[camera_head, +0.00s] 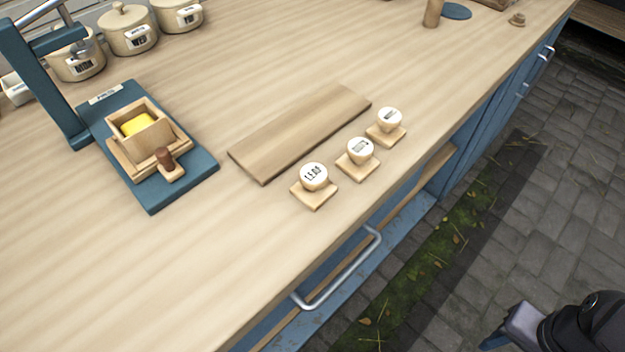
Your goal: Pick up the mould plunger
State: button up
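On a blue press base (190,187) at the left stands a wooden mould box (148,142) with a yellow block (138,124) inside. A small wooden piece with a dark brown knob (166,160) sits at the box's front edge; it may be the mould plunger, but I cannot tell for sure. Three round-topped wooden pieces with white labelled faces stand right of centre: one marked LEAF (314,175), a middle one (361,150) and a far one (390,119). My gripper (497,338) is partly in view at the bottom right, beyond the counter and far from these pieces. Its fingers are unclear.
A bare wooden board (300,132) lies between the press and the labelled pieces. Lidded pots (128,30) line the back left. An upright blue press frame (40,85) rises at the left. The counter's front edge has a metal drawer handle (340,275). The near-left counter is clear.

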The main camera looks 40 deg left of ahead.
jog(key=o, duration=0.3)
jog(key=shift+o, duration=0.2)
